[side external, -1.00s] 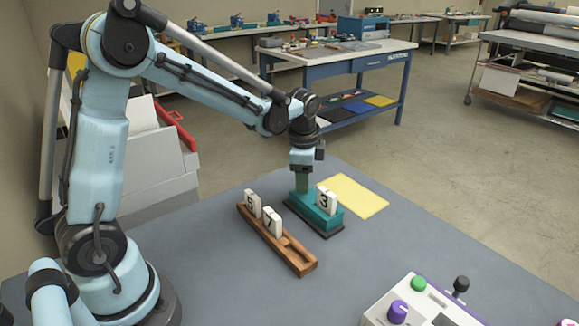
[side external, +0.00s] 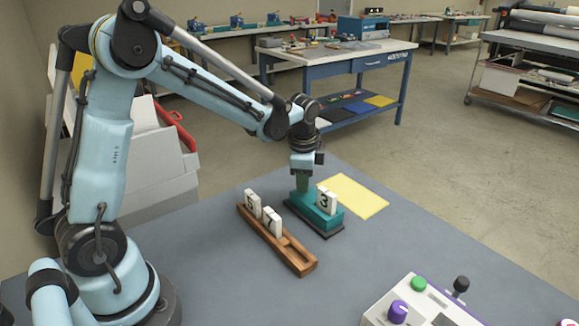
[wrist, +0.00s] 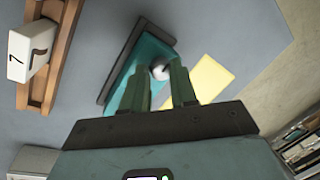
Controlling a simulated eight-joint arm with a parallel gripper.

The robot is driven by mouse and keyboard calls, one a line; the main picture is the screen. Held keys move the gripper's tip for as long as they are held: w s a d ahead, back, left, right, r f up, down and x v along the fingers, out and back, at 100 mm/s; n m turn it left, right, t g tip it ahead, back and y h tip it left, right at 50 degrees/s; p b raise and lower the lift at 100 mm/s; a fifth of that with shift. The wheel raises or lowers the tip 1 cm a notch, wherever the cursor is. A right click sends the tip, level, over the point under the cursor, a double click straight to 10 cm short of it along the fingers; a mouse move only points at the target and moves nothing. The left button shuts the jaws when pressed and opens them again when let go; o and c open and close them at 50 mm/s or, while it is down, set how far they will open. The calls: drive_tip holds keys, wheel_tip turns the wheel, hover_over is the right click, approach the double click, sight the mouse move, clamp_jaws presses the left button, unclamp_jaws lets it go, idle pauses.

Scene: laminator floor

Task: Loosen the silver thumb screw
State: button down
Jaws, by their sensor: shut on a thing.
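The silver thumb screw (wrist: 160,69) shows in the wrist view as a small round shiny head on the teal fixture (wrist: 136,60). My gripper (wrist: 159,77) has its two green fingers on either side of the screw head and is shut on it. In the side external view my gripper (side external: 303,186) points down at the back left end of the teal fixture (side external: 325,220), which has a dark base. The screw is hidden there behind the fingers. A white tile marked 3 (side external: 326,202) stands upright at the front of the fixture.
A wooden rack (side external: 290,257) to the left holds a tile marked 5 (side external: 253,204) and another white tile (side external: 271,221), which reads 7 in the wrist view. A yellow sheet (side external: 358,196) lies behind the fixture. A control box (side external: 385,312) stands at front right.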

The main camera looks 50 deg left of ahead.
drive_tip(key=shift+n, duration=0.3)
drive_tip(key=n, duration=0.3)
drive_tip(key=shift+w+n+g+y, duration=0.15)
drive_tip(key=shift+n+g+y, duration=0.15)
drive_tip(key=n+g, duration=0.1)
drive_tip(key=n, duration=0.3)
drive_tip(key=shift+w+n, duration=0.1)
drive_tip(key=shift+n, duration=0.2)
drive_tip(key=n, duration=0.4)
drive_tip(key=shift+w+g, duration=0.15)
drive_tip(key=shift+g, duration=0.25)
drive_tip(key=n, duration=0.5)
drive_tip(key=shift+w+g, duration=0.1)
drive_tip(key=shift+g, duration=0.3)
drive_tip(key=c, duration=0.9)
unclamp_jaws()
drive_tip(key=shift+r, duration=0.1)
